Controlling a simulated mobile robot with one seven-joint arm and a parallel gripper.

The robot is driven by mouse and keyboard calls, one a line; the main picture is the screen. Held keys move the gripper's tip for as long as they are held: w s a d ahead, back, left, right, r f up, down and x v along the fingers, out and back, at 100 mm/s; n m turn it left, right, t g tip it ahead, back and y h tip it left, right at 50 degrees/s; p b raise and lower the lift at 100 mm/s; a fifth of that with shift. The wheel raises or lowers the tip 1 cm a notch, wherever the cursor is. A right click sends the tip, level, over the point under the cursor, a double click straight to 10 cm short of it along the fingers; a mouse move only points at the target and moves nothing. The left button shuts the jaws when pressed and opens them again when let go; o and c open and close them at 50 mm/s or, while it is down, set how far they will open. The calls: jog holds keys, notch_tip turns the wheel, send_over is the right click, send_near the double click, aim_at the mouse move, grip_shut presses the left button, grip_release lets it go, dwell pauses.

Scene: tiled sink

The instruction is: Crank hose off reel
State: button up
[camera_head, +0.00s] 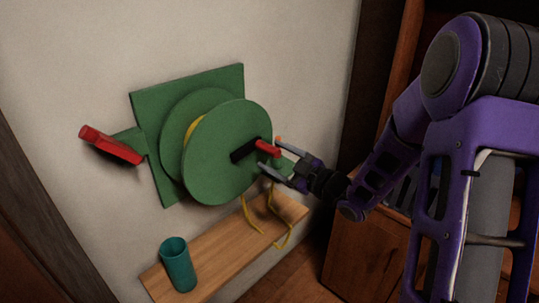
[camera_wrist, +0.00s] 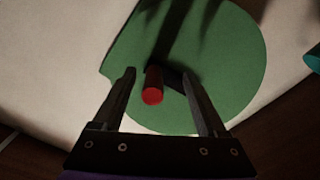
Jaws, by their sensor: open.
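A green hose reel (camera_head: 227,155) is mounted on a green plate on the wall. Its black crank arm (camera_head: 243,151) carries a red crank handle (camera_head: 267,148). My gripper (camera_head: 271,155) is open at the reel's right side, its fingers on either side of the handle. In the wrist view the red handle (camera_wrist: 153,90) points toward the camera between my open fingers (camera_wrist: 158,72), with a gap on each side. Yellow hose shows between the reel's discs and hangs in a loop (camera_head: 279,240) below. Part of the reel's face is in shadow.
A red lever (camera_head: 110,145) sticks out left of the plate. A wooden shelf (camera_head: 225,245) lies below the reel, with a teal cup (camera_head: 178,264) on its left part. A wooden cabinet (camera_head: 365,255) stands right of the shelf, near my arm.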

jog(key=v, duration=0.5)
dwell(0.3)
